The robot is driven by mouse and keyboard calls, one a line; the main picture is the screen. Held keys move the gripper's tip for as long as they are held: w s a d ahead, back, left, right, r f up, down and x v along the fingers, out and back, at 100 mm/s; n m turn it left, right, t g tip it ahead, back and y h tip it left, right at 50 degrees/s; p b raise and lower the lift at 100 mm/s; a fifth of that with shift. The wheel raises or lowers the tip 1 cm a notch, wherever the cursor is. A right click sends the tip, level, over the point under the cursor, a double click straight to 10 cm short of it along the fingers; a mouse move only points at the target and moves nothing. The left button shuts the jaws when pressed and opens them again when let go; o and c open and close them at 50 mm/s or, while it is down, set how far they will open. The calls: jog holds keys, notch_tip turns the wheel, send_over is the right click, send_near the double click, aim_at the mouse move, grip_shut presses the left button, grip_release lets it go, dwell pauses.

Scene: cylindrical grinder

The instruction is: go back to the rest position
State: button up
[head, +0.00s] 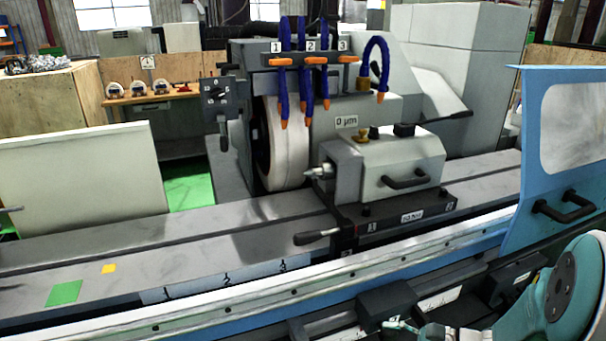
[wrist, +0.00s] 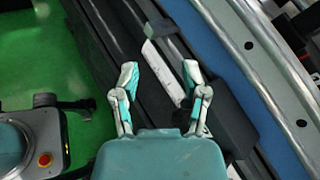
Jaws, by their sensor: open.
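My gripper (wrist: 159,85) is in the wrist view, with its two teal and grey fingers spread apart and nothing between them. It hangs over the dark front ledge of the grinder, beside the blue and silver rail. In the head view, part of my arm shows at the bottom right, in front of the machine; the fingers are hard to make out there. The cylindrical grinder has a white grinding wheel (head: 286,145) and a grey tailstock (head: 390,165) on its long table (head: 190,235).
A blue door (head: 540,150) with a black handle (head: 562,207) stands at the right, close to my arm. A silver rail (wrist: 262,65) runs along the machine's front. Green floor (wrist: 45,45) lies open at the left of the wrist view, above my own body with a red button.

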jog(key=s+a+r+n+g+h, duration=0.5)
jog(key=s+n+h, duration=0.1)
jog(key=s+n, duration=0.35)
jog(key=s+d+r+n+t+h, duration=0.2)
jog(key=d+r+n+t+h, duration=0.1)
jog(key=r+n+t+h, duration=0.2)
notch_tip(320, 180, up, 4)
jog(key=n+h, duration=0.2)
jog(key=n, duration=0.1)
jog(key=shift+s+f, duration=0.25)
jog(key=shift+s, duration=0.15)
dwell(1.2)
